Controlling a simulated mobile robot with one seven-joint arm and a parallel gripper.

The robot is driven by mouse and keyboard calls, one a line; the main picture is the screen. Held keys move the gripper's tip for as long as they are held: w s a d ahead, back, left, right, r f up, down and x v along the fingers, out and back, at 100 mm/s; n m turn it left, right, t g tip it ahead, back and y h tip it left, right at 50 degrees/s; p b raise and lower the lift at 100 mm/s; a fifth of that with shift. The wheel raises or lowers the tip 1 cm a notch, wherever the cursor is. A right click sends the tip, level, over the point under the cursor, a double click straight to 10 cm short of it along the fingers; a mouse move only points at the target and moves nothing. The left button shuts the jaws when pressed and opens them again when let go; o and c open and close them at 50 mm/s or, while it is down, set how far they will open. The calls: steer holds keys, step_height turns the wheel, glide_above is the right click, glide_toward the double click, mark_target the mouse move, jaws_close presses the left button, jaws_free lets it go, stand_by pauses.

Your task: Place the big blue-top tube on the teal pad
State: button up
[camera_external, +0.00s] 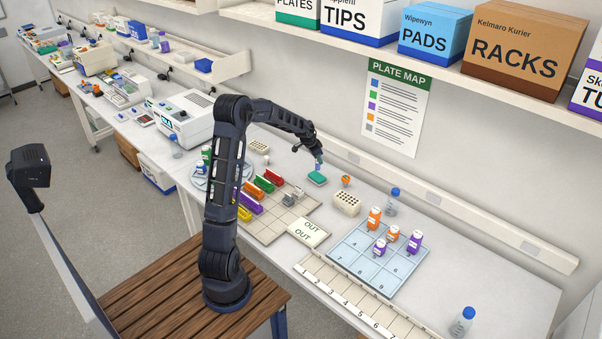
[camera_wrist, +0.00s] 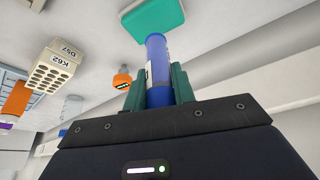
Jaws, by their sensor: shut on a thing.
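My gripper (camera_external: 318,156) is at the end of my outstretched arm, above the teal pad (camera_external: 317,178) near the wall side of the bench. In the wrist view my gripper (camera_wrist: 157,85) has its green fingers shut on the blue tube (camera_wrist: 157,58). The tube points away from the palm, and its far end meets the edge of the teal pad (camera_wrist: 155,17) in the picture. I cannot tell whether it touches the pad. In the external view the tube (camera_external: 318,167) is small and partly hidden by the fingers. The pad looks empty.
A blue-capped bottle (camera_external: 393,203) is further right. Colored racks (camera_external: 273,177) lie to the left. A blue numbered grid (camera_external: 350,264) holds orange and purple bottles.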

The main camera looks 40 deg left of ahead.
mark_target(318, 165)
steer(key=shift+f, duration=2.1)
steer(key=shift+f, duration=0.15)
steer(key=o, duration=1)
